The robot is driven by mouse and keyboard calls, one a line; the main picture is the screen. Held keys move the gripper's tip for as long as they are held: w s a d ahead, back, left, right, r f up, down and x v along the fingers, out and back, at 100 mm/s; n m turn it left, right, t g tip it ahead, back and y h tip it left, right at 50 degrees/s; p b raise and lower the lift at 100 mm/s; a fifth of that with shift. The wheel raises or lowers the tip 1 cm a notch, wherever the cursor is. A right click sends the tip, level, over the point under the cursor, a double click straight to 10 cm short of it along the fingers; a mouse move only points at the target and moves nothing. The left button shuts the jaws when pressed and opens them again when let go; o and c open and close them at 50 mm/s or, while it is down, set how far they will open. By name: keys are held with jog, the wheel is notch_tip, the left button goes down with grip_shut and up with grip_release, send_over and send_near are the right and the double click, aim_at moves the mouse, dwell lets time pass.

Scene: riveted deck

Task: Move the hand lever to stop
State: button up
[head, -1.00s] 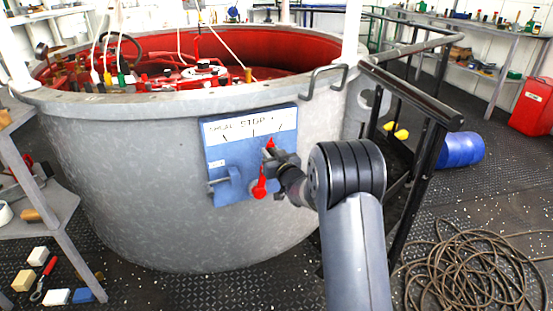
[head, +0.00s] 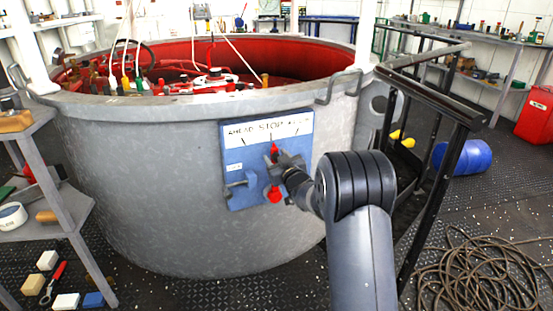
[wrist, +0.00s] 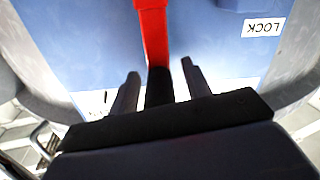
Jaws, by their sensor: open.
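A blue panel (head: 234,157) on the side of the grey drum has a white label strip (head: 268,127) reading AHEAD, STOP and a third word that is blurred. The hand lever's red tip (head: 274,149) points up, close below the STOP mark. A red part (head: 274,195) shows lower on the panel; my gripper (head: 287,163) hides the middle. In the wrist view the lever's red bar (wrist: 152,35) ends in a black part between the two fingers of my gripper (wrist: 158,84). The fingers are apart, one on each side, with small gaps.
A LOCK tag (wrist: 264,27) is on the panel beside the lever. The grey drum (head: 150,190) fills the space behind. A black railing (head: 425,180) stands close to the right of my arm. Coiled rope (head: 475,270) lies on the floor at right, a blue barrel (head: 465,157) beyond.

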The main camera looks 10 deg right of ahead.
jog(key=p+v, duration=0.2)
jog(key=v, duration=0.9)
jog(key=shift+w, duration=0.2)
jog(key=b+x, duration=0.2)
jog(key=x, duration=0.8)
jog(key=shift+w+f, duration=0.1)
jog(key=shift+w, duration=0.05)
jog(key=shift+w+a, duration=0.1)
jog(key=shift+w, duration=0.1)
jog(key=shift+w+d+m, duration=0.1)
jog(key=shift+d+m, duration=0.3)
jog(key=shift+d, duration=0.25)
